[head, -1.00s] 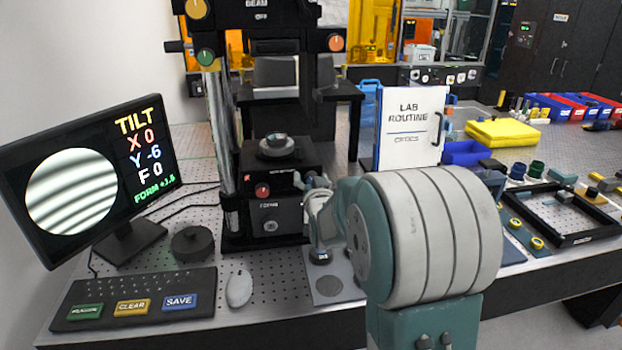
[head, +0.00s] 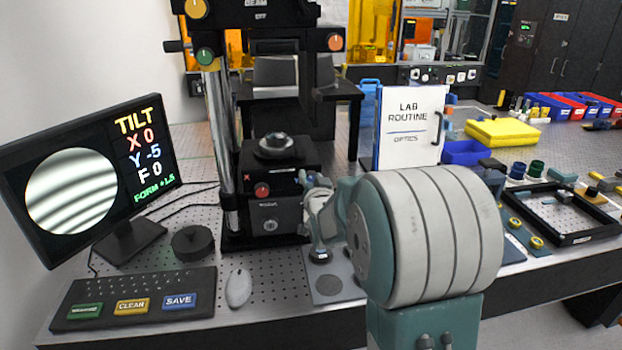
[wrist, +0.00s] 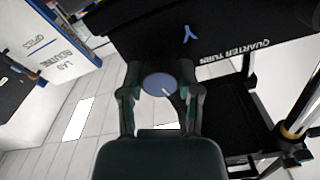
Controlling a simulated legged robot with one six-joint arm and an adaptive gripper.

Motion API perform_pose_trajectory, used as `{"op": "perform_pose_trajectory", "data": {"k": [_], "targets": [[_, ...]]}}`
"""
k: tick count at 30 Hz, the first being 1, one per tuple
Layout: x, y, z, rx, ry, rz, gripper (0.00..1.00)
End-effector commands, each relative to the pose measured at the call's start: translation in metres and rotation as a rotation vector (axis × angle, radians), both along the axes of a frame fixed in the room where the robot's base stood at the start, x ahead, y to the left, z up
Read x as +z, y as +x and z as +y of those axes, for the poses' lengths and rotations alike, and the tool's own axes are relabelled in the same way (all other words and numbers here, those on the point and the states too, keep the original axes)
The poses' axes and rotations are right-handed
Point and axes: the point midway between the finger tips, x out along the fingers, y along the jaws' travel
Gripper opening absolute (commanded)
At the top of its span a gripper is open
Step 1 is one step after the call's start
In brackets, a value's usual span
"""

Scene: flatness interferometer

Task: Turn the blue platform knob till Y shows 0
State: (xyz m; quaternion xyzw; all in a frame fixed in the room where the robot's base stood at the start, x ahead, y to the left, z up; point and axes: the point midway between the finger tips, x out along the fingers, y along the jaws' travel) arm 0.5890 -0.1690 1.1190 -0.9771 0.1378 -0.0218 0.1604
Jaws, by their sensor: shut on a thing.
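The blue platform knob (wrist: 160,84) shows in the wrist view as a round blue disc with a pale pointer mark, below a blue Y on the black platform (wrist: 200,30). My gripper (wrist: 160,92) is shut on the knob, one finger on each side. In the head view my gripper (head: 312,182) is at the right side of the platform (head: 285,160), and my arm hides most of the knob. The monitor (head: 90,175) reads X 0, Y -5, F 0 beside a round picture of curved fringes.
A red knob (head: 262,190) is on the platform's front. A keyboard (head: 135,298), a mouse (head: 238,288) and a black round puck (head: 193,243) lie on the table to the left. The Lab Routine board (head: 410,128) stands behind my arm.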

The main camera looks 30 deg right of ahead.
Motion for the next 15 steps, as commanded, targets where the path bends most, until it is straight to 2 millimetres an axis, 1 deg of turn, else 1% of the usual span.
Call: {"op": "perform_pose_trajectory", "data": {"k": [15], "targets": [[0.0008,0.0002,-0.0013,0.0,0.455,-0.134,0.0]]}}
